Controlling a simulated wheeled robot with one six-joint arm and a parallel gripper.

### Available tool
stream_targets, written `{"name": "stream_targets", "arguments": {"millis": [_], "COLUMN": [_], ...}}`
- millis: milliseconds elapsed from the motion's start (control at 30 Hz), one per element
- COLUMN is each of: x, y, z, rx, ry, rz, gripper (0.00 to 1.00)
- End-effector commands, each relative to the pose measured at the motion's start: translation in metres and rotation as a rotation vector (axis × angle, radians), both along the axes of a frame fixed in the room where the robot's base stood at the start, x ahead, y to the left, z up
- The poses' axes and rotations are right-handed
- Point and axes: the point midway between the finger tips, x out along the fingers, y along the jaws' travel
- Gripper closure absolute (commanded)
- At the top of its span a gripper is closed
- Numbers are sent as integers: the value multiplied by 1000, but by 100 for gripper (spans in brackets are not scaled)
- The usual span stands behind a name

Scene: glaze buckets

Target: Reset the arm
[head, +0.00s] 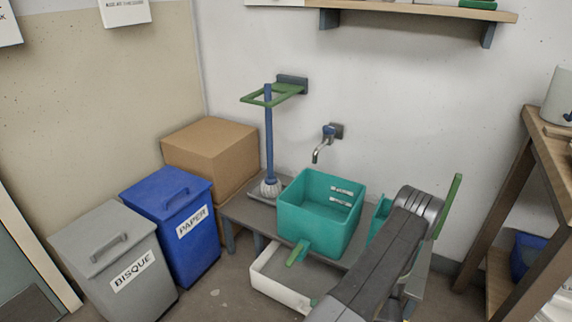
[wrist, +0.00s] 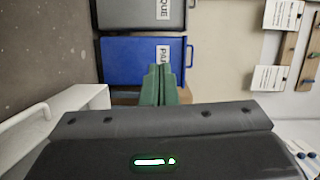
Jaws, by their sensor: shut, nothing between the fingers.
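In the wrist view, my gripper (wrist: 158,70) shows as two green fingers lying together, shut and empty. They point toward the blue bin marked PAPER (wrist: 118,62), which appears sideways, and overlap its label in the picture. The grey bin marked BISQUE (wrist: 125,14) is beside it. In the head view, my grey arm rises from the bottom edge at right of centre and covers part of the low bench. Its fingertips cannot be made out clearly there.
A teal tub (head: 310,220) stands on a low grey bench (head: 240,212) below a wall tap (head: 328,140). A brush with a blue handle (head: 268,140) stands by a green wall holder (head: 275,95). A cardboard box (head: 212,150) sits behind the bins. A wooden shelf unit (head: 510,190) stands right.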

Motion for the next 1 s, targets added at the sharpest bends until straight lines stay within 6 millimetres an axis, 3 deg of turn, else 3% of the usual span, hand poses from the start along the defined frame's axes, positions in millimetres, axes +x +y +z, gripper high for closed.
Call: {"name": "stream_targets", "arguments": {"millis": [467,700,1000], "x": [-28,-38,-42], "y": [43,51,53], "z": [5,7,7], "rx": [-28,-34,-37], "ry": [-32,-43,-47], "rz": [448,621,693], "gripper": [100,100,100]}}
